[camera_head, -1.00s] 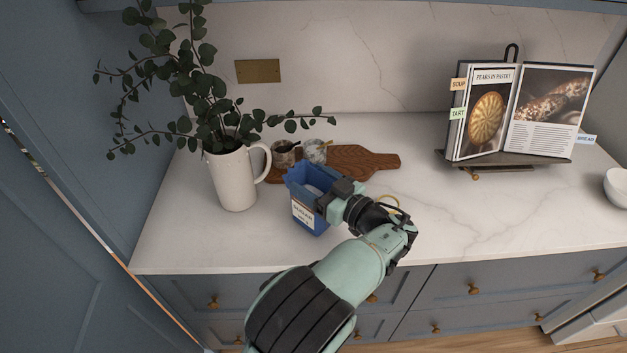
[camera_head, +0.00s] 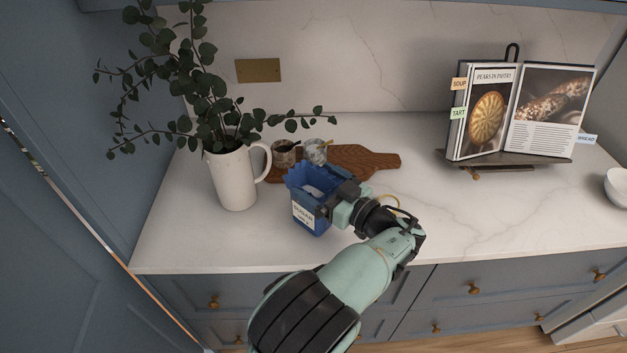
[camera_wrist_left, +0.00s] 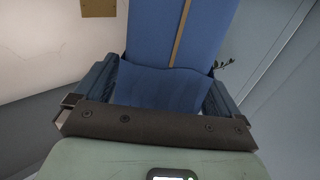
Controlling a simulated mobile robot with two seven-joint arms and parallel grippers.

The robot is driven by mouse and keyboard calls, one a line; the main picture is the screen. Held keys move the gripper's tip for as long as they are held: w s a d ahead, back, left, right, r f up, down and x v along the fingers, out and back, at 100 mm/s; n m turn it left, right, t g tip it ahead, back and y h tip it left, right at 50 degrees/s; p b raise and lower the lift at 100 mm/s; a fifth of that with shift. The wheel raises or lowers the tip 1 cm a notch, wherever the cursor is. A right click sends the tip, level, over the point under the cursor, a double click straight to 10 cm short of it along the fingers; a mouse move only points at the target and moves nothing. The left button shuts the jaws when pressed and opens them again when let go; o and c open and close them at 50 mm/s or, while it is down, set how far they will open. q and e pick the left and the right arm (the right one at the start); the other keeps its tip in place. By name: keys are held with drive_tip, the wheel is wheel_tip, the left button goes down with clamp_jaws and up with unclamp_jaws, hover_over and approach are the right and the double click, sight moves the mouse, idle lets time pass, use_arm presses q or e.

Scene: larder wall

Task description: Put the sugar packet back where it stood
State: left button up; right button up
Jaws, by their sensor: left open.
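The sugar packet (camera_head: 309,203) is a blue open-topped bag with a white label. It stands upright on the marble counter, right of the white jug and in front of the wooden board. My left gripper (camera_head: 333,197) is at the packet's right side, open. In the left wrist view the blue packet (camera_wrist_left: 175,50) fills the middle, between the two fingers of the gripper (camera_wrist_left: 163,92). Whether the fingers touch it I cannot tell. My right gripper is not in view.
The white jug (camera_head: 233,180) with leafy branches stands close left of the packet. Behind are two small jars (camera_head: 314,152) and a wooden board (camera_head: 365,161). A cookbook (camera_head: 549,110) on a stand and a white bowl (camera_head: 617,187) are at right.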

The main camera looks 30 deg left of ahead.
use_arm(q)
drive_tip(key=v, duration=1)
drive_tip(key=shift+s+d+b, duration=0.2)
drive_tip(key=shift+d+b, duration=0.1)
drive_tip(key=shift+b, duration=0.15)
